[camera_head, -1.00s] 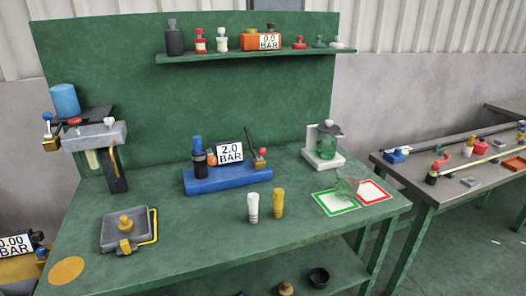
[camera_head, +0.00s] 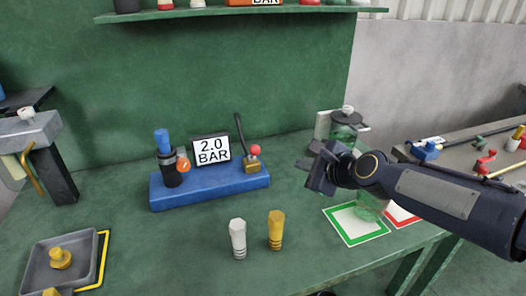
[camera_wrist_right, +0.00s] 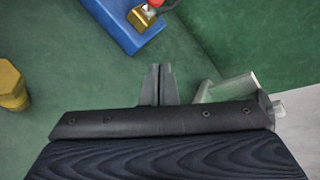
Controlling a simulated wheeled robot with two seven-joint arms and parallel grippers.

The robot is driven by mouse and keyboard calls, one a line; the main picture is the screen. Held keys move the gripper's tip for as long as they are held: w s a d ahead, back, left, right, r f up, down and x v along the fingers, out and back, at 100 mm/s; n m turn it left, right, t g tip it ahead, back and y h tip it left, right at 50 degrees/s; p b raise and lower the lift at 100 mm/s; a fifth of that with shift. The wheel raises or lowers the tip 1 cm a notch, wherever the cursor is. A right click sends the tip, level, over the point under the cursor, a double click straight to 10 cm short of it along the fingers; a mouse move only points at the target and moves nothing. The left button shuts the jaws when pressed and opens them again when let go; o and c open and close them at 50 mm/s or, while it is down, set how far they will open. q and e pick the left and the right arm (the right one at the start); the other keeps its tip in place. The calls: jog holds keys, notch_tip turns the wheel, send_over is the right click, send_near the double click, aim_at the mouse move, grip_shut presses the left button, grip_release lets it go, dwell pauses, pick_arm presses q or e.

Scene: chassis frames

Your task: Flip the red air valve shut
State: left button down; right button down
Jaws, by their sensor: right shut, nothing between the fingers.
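The red air valve (camera_head: 255,151) has a red knob on a brass body (camera_head: 252,164), at the right end of the blue base (camera_head: 210,187) in the head view. In the right wrist view the brass body (camera_wrist_right: 146,18) and part of the red knob (camera_wrist_right: 154,3) show at the top edge, beyond my fingertips. My right gripper (camera_head: 314,168) is shut and empty, to the right of the valve and apart from it. Its closed fingers (camera_wrist_right: 158,72) show in the wrist view. My left gripper is not in view.
On the blue base stand a gauge reading 2.0 BAR (camera_head: 211,150) and a blue-topped black fitting (camera_head: 170,165). A thin black hose or rod (camera_head: 240,134) rises behind the valve. White (camera_head: 238,239) and yellow (camera_head: 276,230) posts stand in front. A glass-like green item (camera_head: 344,132) is behind my gripper.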

aim_at(254, 152)
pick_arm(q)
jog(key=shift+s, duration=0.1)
pick_arm(e)
jog(key=shift+s+r, duration=0.1)
jog(key=shift+s, duration=0.05)
